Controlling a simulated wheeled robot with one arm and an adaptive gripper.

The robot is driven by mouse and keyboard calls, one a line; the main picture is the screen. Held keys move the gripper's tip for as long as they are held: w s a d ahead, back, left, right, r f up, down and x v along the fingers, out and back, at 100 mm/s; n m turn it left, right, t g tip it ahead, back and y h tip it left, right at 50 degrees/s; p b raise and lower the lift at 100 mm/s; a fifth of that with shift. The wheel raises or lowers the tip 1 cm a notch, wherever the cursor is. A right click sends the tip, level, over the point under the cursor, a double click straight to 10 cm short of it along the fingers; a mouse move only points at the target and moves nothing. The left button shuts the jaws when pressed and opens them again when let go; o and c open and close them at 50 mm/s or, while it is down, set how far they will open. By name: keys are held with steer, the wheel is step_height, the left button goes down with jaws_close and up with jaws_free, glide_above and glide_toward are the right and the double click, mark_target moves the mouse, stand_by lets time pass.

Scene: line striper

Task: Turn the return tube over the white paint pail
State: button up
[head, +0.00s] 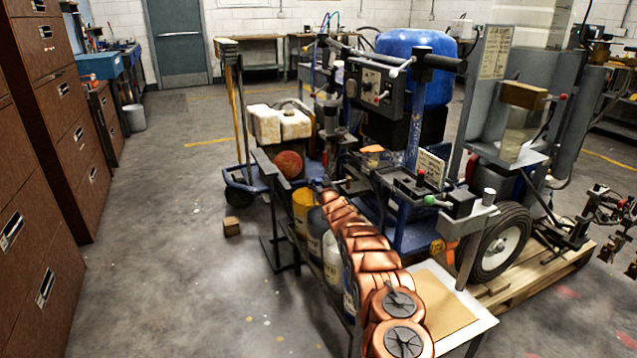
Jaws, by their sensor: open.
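The white paint pail (331,262) stands in a row of pails on the low rack, left of my copper-coloured arm, which covers part of it. My arm reaches from the bottom of the picture toward the machine. My gripper (326,194) is at its far end, near the yellow pail (302,208); it is small here, open, and its fingers are hard to make out. I see nothing held in it. I cannot pick out the return tube with certainty among the machine's thin dark parts and my arm.
A dark pail (316,232) stands between the yellow and white ones. The striper machine with its blue tank (414,68) fills the right. A tan board (436,303) lies on a white table at front. A small wooden block (231,226) lies on otherwise open floor at left.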

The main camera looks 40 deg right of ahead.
jaws_close()
stand_by(0.5)
